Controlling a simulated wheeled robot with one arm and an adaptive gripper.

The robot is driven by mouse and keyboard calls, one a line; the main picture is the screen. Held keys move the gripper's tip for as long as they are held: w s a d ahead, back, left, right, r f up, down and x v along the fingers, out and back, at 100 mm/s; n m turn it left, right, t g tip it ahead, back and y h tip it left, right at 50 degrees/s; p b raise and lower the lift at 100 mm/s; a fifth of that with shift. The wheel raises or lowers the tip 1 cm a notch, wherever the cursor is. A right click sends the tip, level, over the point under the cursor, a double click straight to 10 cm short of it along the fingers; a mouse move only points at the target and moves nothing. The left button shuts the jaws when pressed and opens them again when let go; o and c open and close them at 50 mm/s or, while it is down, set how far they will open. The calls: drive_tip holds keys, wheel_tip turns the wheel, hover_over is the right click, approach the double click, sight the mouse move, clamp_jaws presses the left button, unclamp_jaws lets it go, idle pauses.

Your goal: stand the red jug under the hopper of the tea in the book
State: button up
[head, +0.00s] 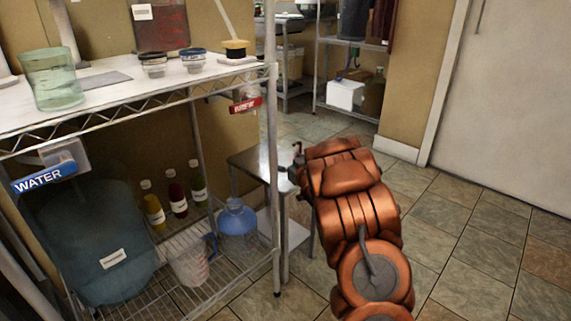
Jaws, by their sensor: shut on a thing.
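My gripper (295,172) is partly in view at the end of my copper arm, beside a small steel table. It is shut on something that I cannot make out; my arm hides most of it. A small dark reddish hook shape (298,148) shows just above it. I cannot identify a red jug for certain. A clear jug with red markings and a blue handle (189,264) stands on the lower rack. A dark red container with a white label (161,24) stands on the upper shelf, cut off by the frame. No book or clearly named tea hopper shows.
A wire rack (277,190) fills the left, with a blue WATER label (44,177) and a red label (247,105), unreadable. Below are a large blue-green container (85,235), several bottles and a blue jug (237,222). The tiled floor (455,245) at right is clear.

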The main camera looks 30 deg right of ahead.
drive_tip(key=shift+f, duration=0.1)
drive_tip(key=o, duration=0.7)
drive_tip(key=shift+o, duration=1.2)
drive_tip(key=s+a+p, duration=0.1)
drive_tip(key=s+p, duration=0.2)
drive_tip(key=s, duration=0.9)
